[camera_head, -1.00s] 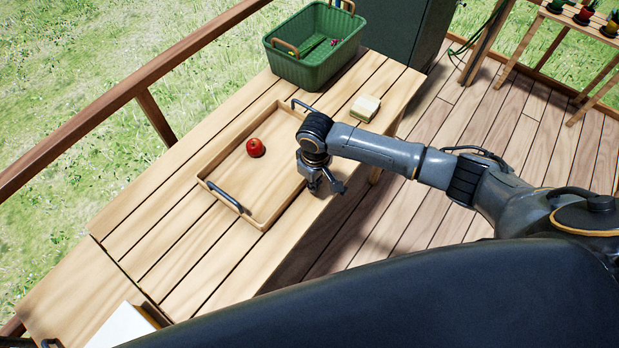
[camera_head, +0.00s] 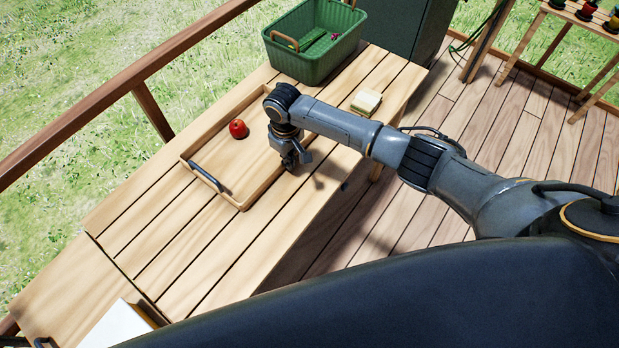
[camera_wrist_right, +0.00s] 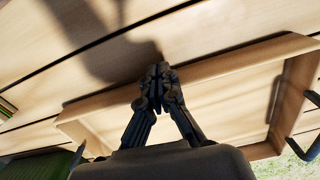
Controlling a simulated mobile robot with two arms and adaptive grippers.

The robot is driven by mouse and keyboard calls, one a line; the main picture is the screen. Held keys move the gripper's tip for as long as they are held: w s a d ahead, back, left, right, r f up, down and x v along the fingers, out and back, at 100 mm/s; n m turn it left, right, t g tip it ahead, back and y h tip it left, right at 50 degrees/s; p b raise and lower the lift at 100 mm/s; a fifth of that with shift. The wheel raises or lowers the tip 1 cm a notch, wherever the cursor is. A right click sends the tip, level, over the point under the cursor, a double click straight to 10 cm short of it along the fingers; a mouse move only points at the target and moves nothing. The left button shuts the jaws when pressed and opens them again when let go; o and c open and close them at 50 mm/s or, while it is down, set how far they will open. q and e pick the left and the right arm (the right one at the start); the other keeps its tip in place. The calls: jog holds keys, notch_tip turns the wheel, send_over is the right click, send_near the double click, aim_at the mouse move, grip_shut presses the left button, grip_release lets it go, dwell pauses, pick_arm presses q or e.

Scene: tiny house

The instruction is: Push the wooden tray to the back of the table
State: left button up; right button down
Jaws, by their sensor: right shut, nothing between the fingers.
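The wooden tray (camera_head: 207,158) lies flat on the wooden table (camera_head: 178,262), with a dark handle at its near end and a red apple (camera_head: 238,129) inside. Its far end is partly hidden behind my right arm. My right gripper (camera_head: 292,165) is shut and empty, pointing down at the tray's right long side. In the right wrist view the shut fingertips (camera_wrist_right: 160,72) are at the tray's long rim (camera_wrist_right: 225,62); they look close against it, but I cannot tell if they touch. My left gripper is not in view.
A green basket (camera_head: 313,62) stands at the table's far end. A small pale block (camera_head: 366,102) lies right of the tray. A white item (camera_head: 117,326) is at the near left.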

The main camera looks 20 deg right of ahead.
aim_at(269, 154)
jog(key=w+a+b, duration=0.1)
jog(key=w, duration=0.1)
jog(key=w+a+b, duration=0.1)
jog(key=w+b, duration=0.1)
jog(key=w+a+b, duration=0.1)
jog(key=w, duration=0.1)
jog(key=shift+a+f+b, duration=0.3)
jog(key=shift+w+a+r+b, duration=0.25)
jog(key=shift+w+a+b, duration=0.1)
jog(key=shift+w, duration=0.2)
jog(key=shift+d, duration=0.1)
